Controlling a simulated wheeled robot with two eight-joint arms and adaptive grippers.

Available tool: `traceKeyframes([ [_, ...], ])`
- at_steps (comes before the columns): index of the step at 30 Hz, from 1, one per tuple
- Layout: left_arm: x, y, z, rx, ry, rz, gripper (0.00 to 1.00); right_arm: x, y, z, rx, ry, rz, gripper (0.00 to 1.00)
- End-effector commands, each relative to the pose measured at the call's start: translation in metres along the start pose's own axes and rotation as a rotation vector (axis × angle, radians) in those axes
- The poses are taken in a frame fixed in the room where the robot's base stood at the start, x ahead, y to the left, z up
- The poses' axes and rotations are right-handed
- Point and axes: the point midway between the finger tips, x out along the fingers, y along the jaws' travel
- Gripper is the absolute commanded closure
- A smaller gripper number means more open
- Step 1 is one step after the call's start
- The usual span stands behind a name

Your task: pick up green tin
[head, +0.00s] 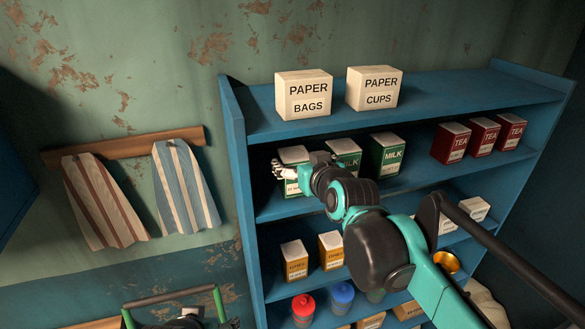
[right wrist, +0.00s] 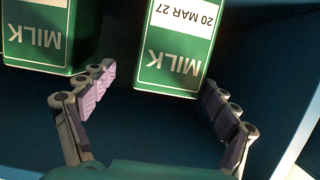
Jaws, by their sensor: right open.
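Three green milk tins with white labels stand on the middle shelf in the head view: a left one (head: 293,157), a middle one (head: 346,151) and a right one (head: 386,154). My right gripper (head: 282,169) is open in front of the left tin and hides part of it. In the right wrist view, upside down, the open fingers (right wrist: 157,88) are spread to both sides of the near end of one tin (right wrist: 178,45), with no clear contact. Another tin (right wrist: 38,35) is beside it, outside the left finger. My left gripper is not in view.
The blue shelf unit's left side panel (head: 238,165) is close to my right gripper. Red tea tins (head: 481,137) stand farther right on the same shelf. Boxes marked paper bags (head: 304,95) and paper cups (head: 374,90) stand above. Orange tins (head: 295,262) are below.

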Motion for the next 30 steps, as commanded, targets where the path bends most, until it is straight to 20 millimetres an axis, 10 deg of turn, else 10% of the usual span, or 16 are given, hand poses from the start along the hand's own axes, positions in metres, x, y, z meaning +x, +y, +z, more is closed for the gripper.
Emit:
traceKeyframes([
  [13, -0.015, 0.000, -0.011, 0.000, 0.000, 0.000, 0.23, 0.056, -0.006, -0.004, 0.000, 0.000, 0.000, 0.13],
  [23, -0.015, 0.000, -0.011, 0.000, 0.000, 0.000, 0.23, 0.063, -0.006, -0.002, -0.001, 0.000, 0.000, 0.13],
  [30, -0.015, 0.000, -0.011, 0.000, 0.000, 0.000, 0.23, 0.063, -0.005, -0.002, -0.001, 0.000, 0.000, 0.76],
])
